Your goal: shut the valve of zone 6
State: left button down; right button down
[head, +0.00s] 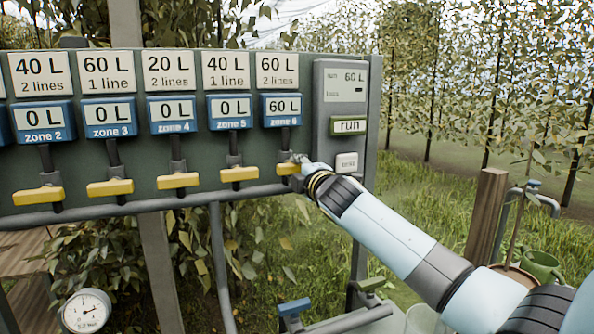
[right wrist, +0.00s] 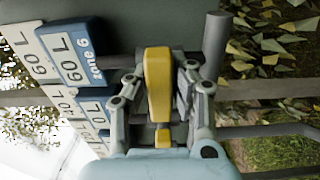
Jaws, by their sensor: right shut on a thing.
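The yellow handle of the zone 6 valve (head: 286,169) is at the right end of the row, under the blue zone 6 meter (head: 282,110), which reads 60 L. My right gripper (head: 297,164) is at this handle and hides part of it in the head view. In the right wrist view the handle (right wrist: 158,85) lies between the two fingers, which are shut on it. The handle looks crosswise to its pipe, level like its neighbours. The zone 6 label also shows in the right wrist view (right wrist: 76,52). My left gripper is out of view.
Yellow handles for zone 5 (head: 239,174) and zone 4 (head: 178,181) stand close to the left, their meters at 0 L. A grey control box (head: 341,100) with a run sign is to the right. A pressure gauge (head: 87,311) is below left. A wooden post (head: 487,215) stands right.

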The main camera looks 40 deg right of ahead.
jog(key=shift+f, duration=0.1)
jog(key=c, duration=1.1)
grip_release()
jog(key=shift+s, duration=0.1)
jog(key=v, duration=1.2)
